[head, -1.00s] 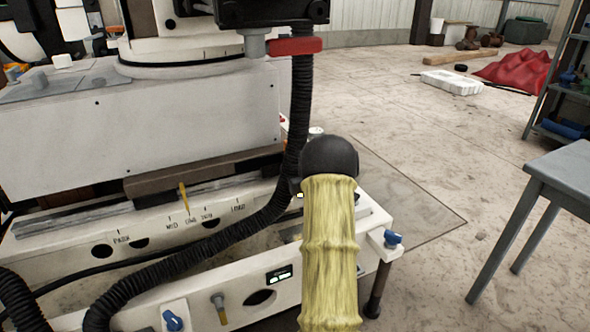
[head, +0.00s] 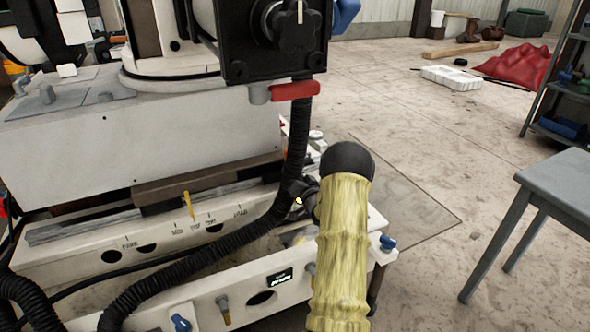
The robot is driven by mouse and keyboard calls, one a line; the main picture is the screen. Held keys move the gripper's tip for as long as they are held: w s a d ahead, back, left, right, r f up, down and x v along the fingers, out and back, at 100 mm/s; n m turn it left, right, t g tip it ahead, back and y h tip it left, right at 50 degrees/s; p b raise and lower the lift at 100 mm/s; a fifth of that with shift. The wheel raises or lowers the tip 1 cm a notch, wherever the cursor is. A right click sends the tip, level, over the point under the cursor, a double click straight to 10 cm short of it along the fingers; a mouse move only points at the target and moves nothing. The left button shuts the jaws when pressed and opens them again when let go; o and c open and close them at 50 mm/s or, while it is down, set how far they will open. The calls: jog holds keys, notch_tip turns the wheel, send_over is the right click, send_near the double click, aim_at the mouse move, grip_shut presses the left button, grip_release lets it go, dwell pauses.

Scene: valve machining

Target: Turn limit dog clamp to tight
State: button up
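I cannot tell for certain which part is the limit dog clamp. A blue knob (head: 387,243) sits on the right end of the white machine bed, and another blue knob (head: 181,322) is at the lower front edge. A yellow pointer (head: 188,203) stands on the rail above the printed position labels. My arm, in a yellow sleeve, reaches over the right end of the bed. My gripper (head: 299,198) is the dark part left of the black wrist joint, near the black hose. It is mostly hidden, and its fingers cannot be made out.
A ribbed black hose (head: 230,246) crosses the bed front. A black machine head (head: 272,40) with a red handle (head: 295,91) overhangs the bed. A small lit display (head: 269,280) is on the front panel. A grey table (head: 560,182) stands right, with open floor between.

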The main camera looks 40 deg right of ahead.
jog(key=m+p, duration=0.5)
jog(key=m, duration=0.1)
jog(key=shift+d+r+m, duration=0.1)
jog(key=shift+m, duration=0.2)
jog(key=m+p, duration=0.3)
jog(key=m, duration=0.1)
jog(key=shift+m, duration=0.4)
jog(key=shift+f, duration=0.2)
jog(key=o, duration=1)
jog(key=p+v, duration=0.3)
jog(key=v, duration=1.4)
jog(key=shift+s+a+r, duration=0.1)
jog(key=shift+s+a, duration=0.1)
